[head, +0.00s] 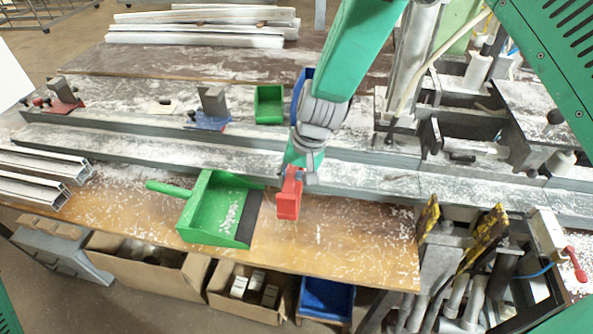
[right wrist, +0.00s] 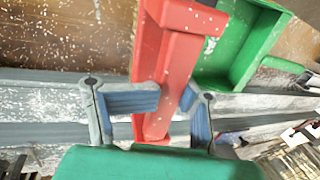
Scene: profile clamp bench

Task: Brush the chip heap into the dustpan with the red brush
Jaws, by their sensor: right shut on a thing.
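The green dustpan (head: 195,218) lies on the wooden bench front, its handle pointing left and its dark-edged mouth facing right. White chips (head: 229,212) lie inside it. More chips (head: 345,228) are scattered thinly over the wood right of the brush; no tall heap shows. The red brush (head: 289,198) is just right of the pan's mouth, its head low over the wood; contact with the wood is unclear. My right gripper (head: 304,165) is shut on the brush. In the right wrist view the fingers (right wrist: 150,108) flank the red brush (right wrist: 168,70), with the dustpan (right wrist: 240,45) beside it. My left gripper is out of view.
A long grey profile rail (head: 160,145) runs behind the pan. A small green bin (head: 269,104) and a blue clamp (head: 211,108) stand behind it. Yellow-black clamp jaws (head: 428,217) stand to the right. Boxes (head: 140,262) sit below the bench's front edge.

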